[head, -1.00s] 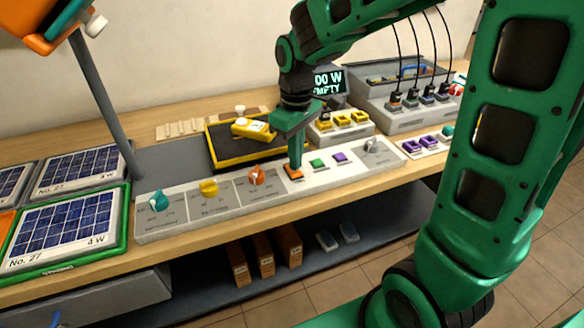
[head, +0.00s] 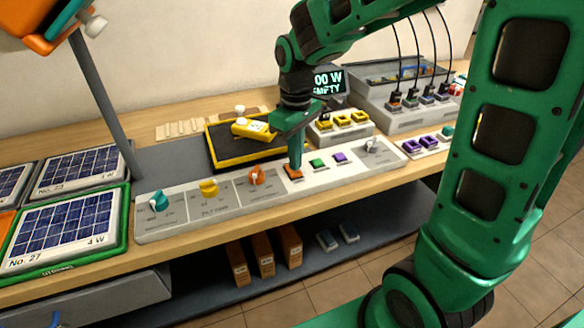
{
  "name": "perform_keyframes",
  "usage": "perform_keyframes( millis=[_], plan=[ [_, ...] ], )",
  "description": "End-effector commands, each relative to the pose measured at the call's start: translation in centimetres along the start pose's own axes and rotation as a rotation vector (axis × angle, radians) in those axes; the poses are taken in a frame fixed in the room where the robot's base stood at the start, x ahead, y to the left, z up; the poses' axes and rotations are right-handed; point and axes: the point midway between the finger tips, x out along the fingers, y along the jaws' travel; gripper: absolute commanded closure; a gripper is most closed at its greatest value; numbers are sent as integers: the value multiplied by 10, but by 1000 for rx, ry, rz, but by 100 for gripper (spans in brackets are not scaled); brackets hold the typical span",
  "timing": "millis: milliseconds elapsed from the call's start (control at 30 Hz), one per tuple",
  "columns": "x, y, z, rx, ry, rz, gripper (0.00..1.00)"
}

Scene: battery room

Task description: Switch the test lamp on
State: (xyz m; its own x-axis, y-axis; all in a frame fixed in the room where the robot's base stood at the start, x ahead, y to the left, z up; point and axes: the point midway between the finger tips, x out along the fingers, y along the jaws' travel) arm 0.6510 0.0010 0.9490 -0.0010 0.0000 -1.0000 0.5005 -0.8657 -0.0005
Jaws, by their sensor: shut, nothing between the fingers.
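A grey control panel (head: 180,219) runs along the front of the bench. It carries a teal knob (head: 159,201), a yellow knob (head: 209,188), an orange knob (head: 257,175), an orange button (head: 293,175), a green button (head: 318,164), a purple button (head: 340,158) and a grey switch (head: 371,146). My gripper (head: 295,166) is shut, pointing down, with its tip at the orange button and partly covering it. I cannot tell whether the button is pressed. An orange lamp-like head (head: 38,25) on a grey post (head: 103,95) is cut off at the upper left; no glow shows.
Solar panels (head: 68,225) lie at the left. Behind the control panel are a yellow-rimmed black tray (head: 217,160) with a yellow device (head: 252,129), and a display (head: 328,81) reading "00 W EMPTY". A grey unit with cables (head: 395,118) stands at the right. Boxes (head: 263,254) are on the lower shelf.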

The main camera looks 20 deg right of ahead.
Motion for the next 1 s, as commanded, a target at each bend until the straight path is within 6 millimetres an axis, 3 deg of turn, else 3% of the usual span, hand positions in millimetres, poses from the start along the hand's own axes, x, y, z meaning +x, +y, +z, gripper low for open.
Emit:
perform_keyframes(
  millis=[1000],
  plan=[
    [6, 0, 0, 0, -1, 0, 100]
  ],
)
